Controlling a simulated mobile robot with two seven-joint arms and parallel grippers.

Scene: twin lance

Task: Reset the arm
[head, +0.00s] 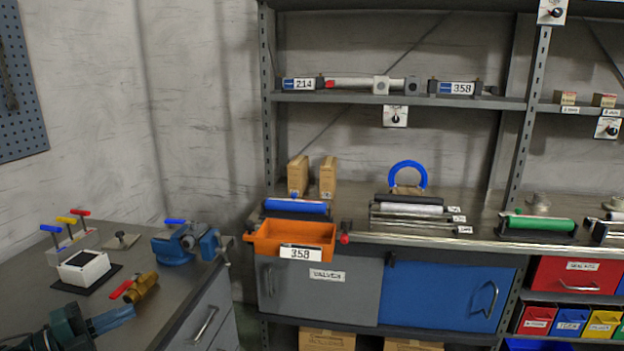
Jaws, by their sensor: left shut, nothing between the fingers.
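My left gripper (130,312) reaches in from the bottom left corner, over the left workbench (190,290). Its dark green body and light blue fingers show, and the fingers are shut with nothing between them. It lies just below and left of a brass valve with a red handle (141,288). I cannot tell its exact height above the bench. My right gripper is not in view.
On the bench are a white box on a black mat (83,268), a blue vise (180,245) and several coloured T-handles. An orange bin (290,237) labelled 358 is at the shelf's front. Grey shelving holds rollers. Bare bench lies right of the valve.

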